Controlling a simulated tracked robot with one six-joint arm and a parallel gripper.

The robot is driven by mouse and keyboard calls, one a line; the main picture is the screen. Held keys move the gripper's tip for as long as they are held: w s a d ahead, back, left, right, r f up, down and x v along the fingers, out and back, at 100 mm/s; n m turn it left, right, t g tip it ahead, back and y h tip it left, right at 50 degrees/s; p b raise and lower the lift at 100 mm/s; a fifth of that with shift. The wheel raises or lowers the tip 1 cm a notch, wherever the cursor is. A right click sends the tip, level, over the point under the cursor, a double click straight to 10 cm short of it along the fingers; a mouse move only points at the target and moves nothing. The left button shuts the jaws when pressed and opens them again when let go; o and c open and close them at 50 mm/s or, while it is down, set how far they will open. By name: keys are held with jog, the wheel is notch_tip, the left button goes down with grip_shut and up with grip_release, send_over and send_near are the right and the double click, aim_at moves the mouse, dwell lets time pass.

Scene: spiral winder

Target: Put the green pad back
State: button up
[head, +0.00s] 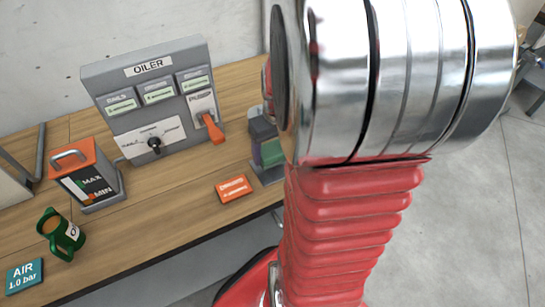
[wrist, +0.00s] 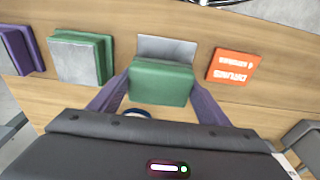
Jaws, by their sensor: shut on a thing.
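A green pad (wrist: 160,85) is between the two purplish fingers of my gripper (wrist: 157,97) in the wrist view. My gripper is shut on it. A flat grey plate (wrist: 167,46) shows just past the pad's far edge; I cannot tell whether the pad touches it. Another green pad with a grey face (wrist: 80,60) stands to the left, with a purple one (wrist: 16,50) beyond it. In the head view, a green block (head: 271,151) shows beside my arm, with a grey plate (head: 266,174) in front of it. My gripper is hidden there.
An orange DRUMS card (wrist: 233,65) lies right of the held pad.

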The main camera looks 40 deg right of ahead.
aim_at(273, 158)
jog(key=shift+f, duration=1.85)
jog(key=o, duration=1)
jog(key=shift+f, duration=0.1)
jog(key=r, duration=0.4)
jog(key=s+r, duration=0.1)
jog(key=r, duration=0.7)
jog(key=shift+s+a+r, duration=0.1)
jog(key=shift+s+a, duration=0.1)
